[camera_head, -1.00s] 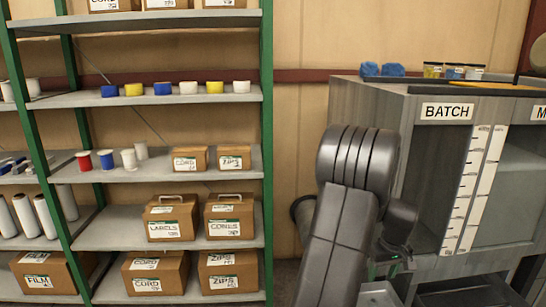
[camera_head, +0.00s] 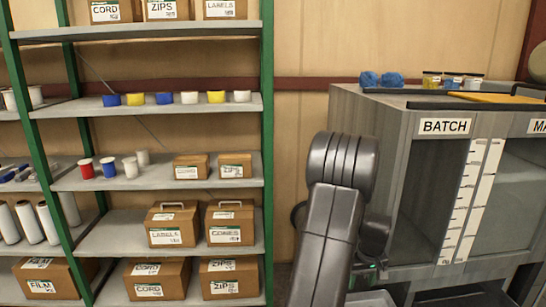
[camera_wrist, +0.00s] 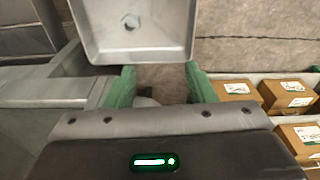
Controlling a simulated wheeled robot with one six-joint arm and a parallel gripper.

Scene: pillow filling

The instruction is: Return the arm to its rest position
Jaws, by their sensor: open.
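My dark grey arm stands folded in the middle right of the head view, before the cabinet's left side. My gripper (camera_wrist: 160,84) shows in the wrist view, with its two green fingers apart and nothing seen between them. A grey metal tray or basin (camera_wrist: 93,45) lies just beyond the fingertips in that view. I cannot tell how far it is from them. In the head view the fingers are hidden behind the arm; only a small green light shows at the wrist.
A green-framed shelf (camera_head: 268,150) with cartons, spools and cups stands at left. A grey cabinet marked BATCH (camera_head: 350,120) stands at right, close behind my arm. Blue bundles (camera_head: 391,79) and small jars (camera_head: 432,80) sit on top. Cartons (camera_wrist: 287,95) show at right in the wrist view.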

